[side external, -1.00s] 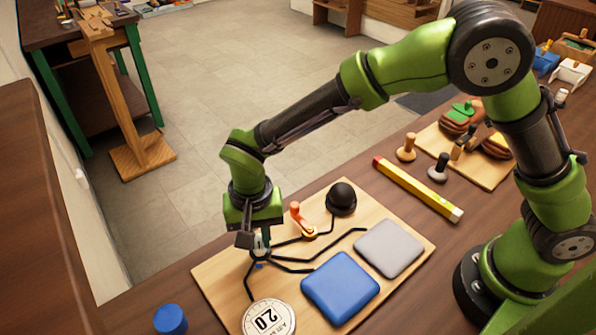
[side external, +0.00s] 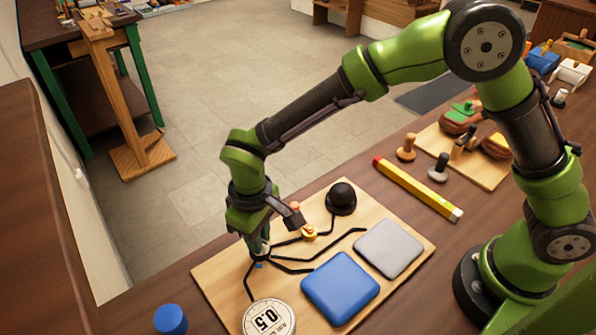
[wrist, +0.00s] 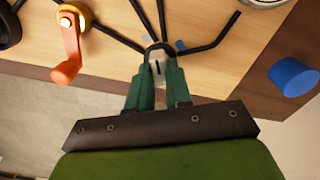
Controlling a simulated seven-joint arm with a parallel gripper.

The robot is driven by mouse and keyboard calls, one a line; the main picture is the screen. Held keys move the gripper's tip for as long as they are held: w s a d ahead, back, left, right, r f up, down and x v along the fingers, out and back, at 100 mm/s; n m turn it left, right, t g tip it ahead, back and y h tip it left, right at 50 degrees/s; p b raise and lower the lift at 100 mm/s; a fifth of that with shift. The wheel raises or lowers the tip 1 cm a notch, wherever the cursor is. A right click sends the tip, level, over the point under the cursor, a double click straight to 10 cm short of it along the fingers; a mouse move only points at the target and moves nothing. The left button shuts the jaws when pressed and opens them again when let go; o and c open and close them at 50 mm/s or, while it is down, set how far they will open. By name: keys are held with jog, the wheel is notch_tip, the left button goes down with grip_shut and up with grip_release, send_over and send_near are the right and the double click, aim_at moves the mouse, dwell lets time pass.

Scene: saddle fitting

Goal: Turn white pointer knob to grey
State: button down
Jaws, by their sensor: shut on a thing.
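My gripper (side external: 258,250) points down at the left part of the wooden board (side external: 215,285), where several black lines meet. In the wrist view its green fingers (wrist: 158,82) are shut on the white pointer knob (wrist: 158,66), which shows a short dark line on top. The fingers hide the knob's sides, and exactly where it points is hard to tell. A small blue mark (wrist: 180,45) and a small pale grey mark (wrist: 147,42) lie just beyond it. The grey pad (side external: 388,248) lies on the board's right side, beside the blue pad (side external: 340,288).
An orange crank (wrist: 68,48) and a black dome (side external: 341,197) stand close by on the board. A blue cylinder (side external: 171,319) and a yellow bar (side external: 418,189) lie off the board.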

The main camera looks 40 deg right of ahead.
aim_at(265, 241)
jog(key=shift+r+n, duration=0.1)
jog(key=shift+n, duration=1.4)
jog(key=c, duration=1)
grip_release()
jog(key=shift+c, duration=0.2)
notch_tip(265, 241, up, 17)
jog(key=shift+w, duration=0.1)
jog(key=s+d+r+m+t+y, duration=0.1)
jog(key=s+d+m+t, duration=0.2)
jog(key=d, duration=1)
jog(key=s+d+r+m+t+y, duration=0.1)
jog(key=s+d+m+t, duration=0.3)
jog(key=s+d+m, duration=0.5)
jog(key=d+r, duration=0.1)
jog(key=d, duration=0.2)
jog(key=shift+d+r, duration=0.25)
jog(key=shift+d, duration=0.15)
